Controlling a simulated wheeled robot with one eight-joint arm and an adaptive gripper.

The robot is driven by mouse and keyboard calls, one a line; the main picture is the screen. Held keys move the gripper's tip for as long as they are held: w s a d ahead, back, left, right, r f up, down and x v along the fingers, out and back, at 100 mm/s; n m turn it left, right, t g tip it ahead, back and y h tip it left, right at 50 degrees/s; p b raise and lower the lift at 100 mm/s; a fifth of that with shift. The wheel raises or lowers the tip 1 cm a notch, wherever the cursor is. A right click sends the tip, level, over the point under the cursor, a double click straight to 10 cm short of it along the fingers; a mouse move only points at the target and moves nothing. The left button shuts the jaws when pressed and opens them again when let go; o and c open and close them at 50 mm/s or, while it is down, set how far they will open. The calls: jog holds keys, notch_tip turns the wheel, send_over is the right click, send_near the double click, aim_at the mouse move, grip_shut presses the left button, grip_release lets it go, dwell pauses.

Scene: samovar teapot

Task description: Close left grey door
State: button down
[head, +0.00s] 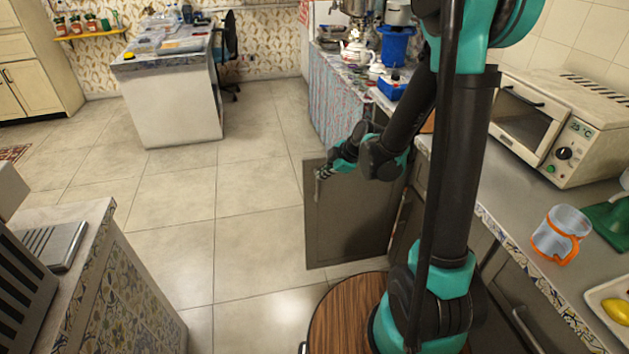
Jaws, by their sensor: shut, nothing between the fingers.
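The grey door (350,222) stands open, sticking out from the grey lower cabinets under the right-hand counter into the floor space. Its hinge side is toward the cabinets at right and its free edge is at left. My gripper (321,174) is shut and empty at the door's upper free corner, overlapping its top edge in the picture. I cannot tell whether it touches the door. My arm hides part of the door's upper right area and the cabinet opening behind it.
The counter at right holds a toaster oven (546,125), an orange-handled cup (561,235) and a plate with a lemon (614,310). A tiled counter (105,285) stands at left. The tiled floor (235,205) between is clear.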

aim_at(308, 176)
jog(key=w+a+f, duration=0.1)
jog(key=w+f, duration=0.1)
jog(key=w+a+f, duration=0.2)
jog(key=f, duration=0.1)
jog(key=w+a+f, duration=0.2)
jog(key=shift+w+a+f, duration=0.2)
jog(key=shift+w+f, duration=0.1)
jog(key=shift+w+a, duration=0.1)
jog(key=shift+w, duration=0.25)
jog(key=shift+w, duration=0.1)
